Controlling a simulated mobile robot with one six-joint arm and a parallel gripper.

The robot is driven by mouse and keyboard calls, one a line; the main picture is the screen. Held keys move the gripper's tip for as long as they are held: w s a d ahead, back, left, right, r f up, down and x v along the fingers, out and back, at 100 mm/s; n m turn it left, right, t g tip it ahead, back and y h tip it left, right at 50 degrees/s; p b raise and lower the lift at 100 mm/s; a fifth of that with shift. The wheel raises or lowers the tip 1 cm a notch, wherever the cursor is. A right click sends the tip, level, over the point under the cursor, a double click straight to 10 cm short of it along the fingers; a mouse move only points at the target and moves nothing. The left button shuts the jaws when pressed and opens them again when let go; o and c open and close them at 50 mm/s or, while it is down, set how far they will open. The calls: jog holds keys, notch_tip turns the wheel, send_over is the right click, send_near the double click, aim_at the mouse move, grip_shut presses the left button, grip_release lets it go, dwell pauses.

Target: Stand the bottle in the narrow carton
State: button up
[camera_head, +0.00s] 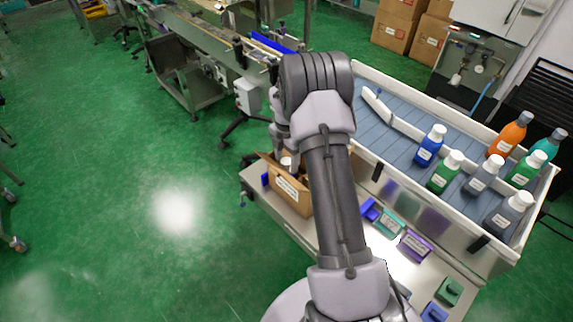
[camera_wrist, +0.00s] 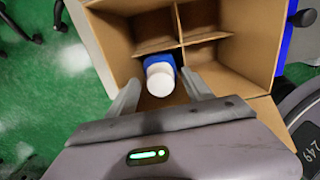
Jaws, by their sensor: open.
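A cardboard carton (camera_head: 291,195) with open flaps stands on the bench's left end. In the wrist view the carton (camera_wrist: 258,38) shows inner dividers that form several compartments. A bottle with a white cap (camera_wrist: 165,82) and blue shoulder is in the compartment nearest my gripper, seen from above and looking roughly upright. Its lower body and base are hidden. My gripper (camera_wrist: 160,78) is open, with one finger on either side of the bottle; I cannot tell whether either finger touches it. In the head view my arm hides most of the gripper, and a white cap (camera_head: 286,161) shows at the carton.
A conveyor (camera_head: 400,125) behind the bench holds several bottles, including a blue one (camera_head: 429,146) and an orange one (camera_head: 507,134). Small coloured boxes, including a purple one (camera_head: 415,245), lie along the bench right of the carton. Green floor (camera_head: 120,200) is open at left.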

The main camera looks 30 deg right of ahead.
notch_tip(320, 180, up, 8)
jog(key=shift+r+p, duration=0.25)
jog(key=shift+p, duration=0.95)
jog(key=s+a+r+m+t, duration=0.1)
jog(key=s+a+r+m, duration=0.1)
jog(key=a+r+m, duration=0.5)
jog(key=s+a+r+m+t, duration=0.1)
jog(key=s+a+r+m, duration=0.15)
jog(key=a+r, duration=0.6)
jog(key=s+a+r+m+t, duration=0.1)
jog(key=s+a+r+m, duration=0.2)
jog(key=s, duration=0.4)
jog(key=s+a+r+m+t+y, duration=0.1)
jog(key=s+a+r+m, duration=0.2)
jog(key=s+a+m, duration=0.2)
jog(key=s+a+r+m+t+y, duration=0.1)
jog(key=s+a+r+m, duration=0.2)
jog(key=s+m, duration=0.3)
jog(key=s+a, duration=0.1)
jog(key=s, duration=0.3)
jog(key=shift+s+r+t, duration=0.15)
jog(key=shift+s+t, duration=0.1)
jog(key=shift+t, duration=0.15)
